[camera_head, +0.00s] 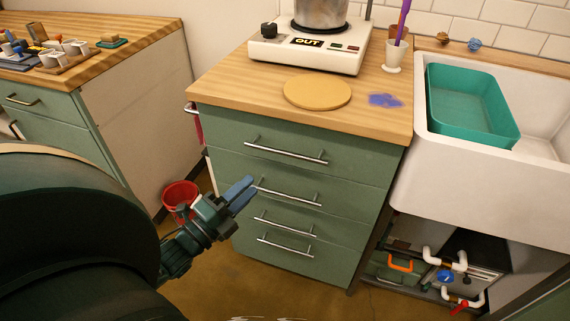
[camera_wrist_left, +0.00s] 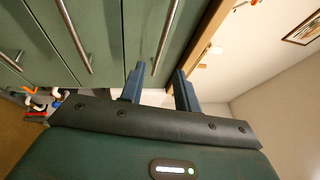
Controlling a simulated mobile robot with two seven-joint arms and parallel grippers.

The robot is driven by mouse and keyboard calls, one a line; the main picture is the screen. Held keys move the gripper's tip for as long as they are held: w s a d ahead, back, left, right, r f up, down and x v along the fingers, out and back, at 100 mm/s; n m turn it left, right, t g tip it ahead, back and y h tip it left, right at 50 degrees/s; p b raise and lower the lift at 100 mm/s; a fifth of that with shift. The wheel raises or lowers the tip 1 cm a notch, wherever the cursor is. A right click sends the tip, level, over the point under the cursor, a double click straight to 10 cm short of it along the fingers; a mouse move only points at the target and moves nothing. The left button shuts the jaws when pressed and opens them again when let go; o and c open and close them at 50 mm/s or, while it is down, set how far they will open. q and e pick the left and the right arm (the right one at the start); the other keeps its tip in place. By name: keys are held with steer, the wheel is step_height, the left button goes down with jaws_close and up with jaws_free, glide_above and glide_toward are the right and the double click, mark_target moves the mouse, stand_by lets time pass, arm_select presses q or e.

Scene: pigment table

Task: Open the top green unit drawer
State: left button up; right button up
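The green drawer unit (camera_head: 345,236) stands under a wooden counter, and its drawers look shut. The top drawer (camera_head: 362,165) has a long silver bar handle (camera_head: 285,151). My left gripper (camera_head: 240,195) is low and left in front of the unit, its blue fingers apart and empty, below the top handle in the picture. In the left wrist view, sideways, the two fingertips (camera_wrist_left: 159,84) are spread, and the top handle (camera_wrist_left: 168,32) lies ahead, between their directions, touching neither. My right gripper is not in view.
A hot plate (camera_head: 306,51), a tan round board (camera_head: 317,92) and a white cup (camera_head: 395,55) stand on the counter. A red bucket (camera_head: 180,196) is on the floor left of the unit. A white sink (camera_head: 470,190) with pipes below is at right.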

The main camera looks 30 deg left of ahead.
mark_target(285, 154)
arm_select(q)
steer(key=x, duration=1.3)
steer(key=shift+r, duration=0.1)
steer(key=shift+s, duration=0.1)
steer(key=shift+c, duration=0.2)
jaws_close()
